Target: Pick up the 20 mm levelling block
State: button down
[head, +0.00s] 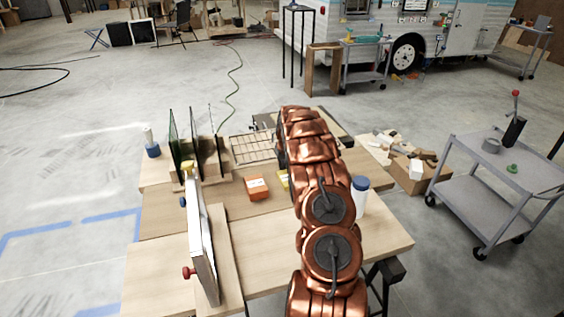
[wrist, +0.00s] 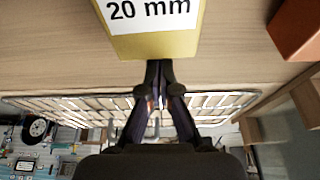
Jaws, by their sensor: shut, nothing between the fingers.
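The 20 mm levelling block (wrist: 155,30) is yellow with a white label reading "20 mm". It fills the top middle of the wrist view, and its upper part is cut off by the frame. In the head view a sliver of the yellow block (head: 283,180) shows at the left side of my arm, which hides the rest. My gripper (wrist: 159,68) is shut and empty. Its fingertips appear at the near edge of the block in the wrist view; I cannot tell whether they touch it. My gripper is hidden behind my arm in the head view.
An orange block (head: 256,187) lies left of the yellow block on the wooden table (head: 160,225). A wire rack (head: 253,148) lies behind them. Upright panels in a rack (head: 218,172) and a long framed panel (head: 203,245) stand left. A blue-capped white bottle (head: 360,197) stands right of my arm.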

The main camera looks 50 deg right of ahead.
aim_at(286, 173)
jog(key=shift+s+a, duration=0.1)
jog(key=shift+s, duration=0.2)
dwell(0.4)
jog(key=shift+s+a+f+b, duration=0.2)
jog(key=shift+s+b, duration=0.4)
jog(key=shift+b, duration=0.25)
jog(key=shift+s+a+b, duration=0.55)
jog(key=shift+s+b, duration=0.3)
jog(key=shift+s, duration=0.05)
jog(key=s+a+b, duration=0.1)
jog(key=s, duration=0.1)
jog(key=s+a+b, duration=0.1)
jog(key=s+b, duration=0.1)
jog(key=s+a+b, duration=0.1)
jog(key=s, duration=0.1)
jog(key=shift+s+a+r+b, duration=0.1)
jog(key=shift+s+a+b, duration=0.05)
jog(key=shift+a+b, duration=0.15)
jog(key=shift+s+a+r+b, duration=0.1)
jog(key=shift+s+a+b, duration=0.6)
jog(key=shift+s, duration=0.55)
jog(key=shift+s+a+f+b, duration=0.1)
jog(key=shift+s+a+b, duration=0.55)
jog(key=shift+s, duration=0.6)
jog(key=shift+s+a+r+b, duration=0.1)
jog(key=shift+s+a+b, duration=0.55)
jog(key=shift+s, duration=0.6)
jog(key=shift+a, duration=0.1)
